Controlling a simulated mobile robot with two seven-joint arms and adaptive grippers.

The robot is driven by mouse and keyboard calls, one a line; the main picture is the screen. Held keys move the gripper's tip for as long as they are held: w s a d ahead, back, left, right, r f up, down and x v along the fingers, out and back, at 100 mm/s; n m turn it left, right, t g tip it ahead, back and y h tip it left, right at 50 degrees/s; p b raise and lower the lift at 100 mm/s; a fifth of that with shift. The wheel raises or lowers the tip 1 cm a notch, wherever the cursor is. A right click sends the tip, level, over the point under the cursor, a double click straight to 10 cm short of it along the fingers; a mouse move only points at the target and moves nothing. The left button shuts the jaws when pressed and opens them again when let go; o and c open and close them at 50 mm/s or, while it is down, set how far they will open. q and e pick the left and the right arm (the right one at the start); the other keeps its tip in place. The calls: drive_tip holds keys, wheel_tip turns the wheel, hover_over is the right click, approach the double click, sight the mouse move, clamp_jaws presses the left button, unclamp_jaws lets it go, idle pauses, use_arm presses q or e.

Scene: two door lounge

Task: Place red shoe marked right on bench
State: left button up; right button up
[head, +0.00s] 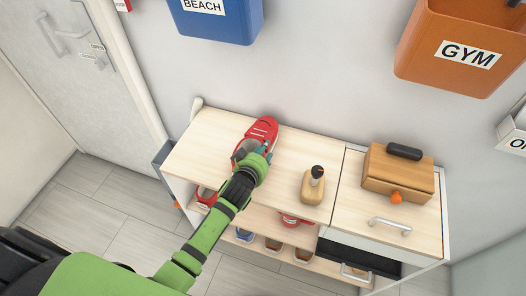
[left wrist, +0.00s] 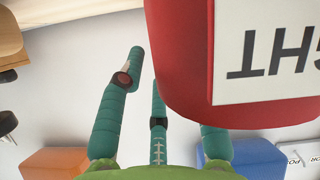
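The red shoe (head: 262,130) is on the light wooden bench top (head: 206,136), left of the middle, toe toward the wall. In the left wrist view the shoe (left wrist: 185,60) fills the upper right, with a white label whose upside-down letters end in "GHT". My left gripper (head: 262,155) is at the heel end of the shoe and hides part of it. In the left wrist view its teal fingers (left wrist: 160,105) are spread, with a gap between the left finger and the shoe. The right finger is partly hidden behind the shoe. My right gripper is not in view.
Shelves below hold several shoes (head: 290,220). A blue bin (head: 218,22) and an orange bin (head: 455,60) are on the wall. Bench top left of the shoe is clear.

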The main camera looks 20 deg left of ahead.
use_arm(q)
drive_tip(key=v, duration=1.2)
drive_tip(key=shift+b, duration=0.45)
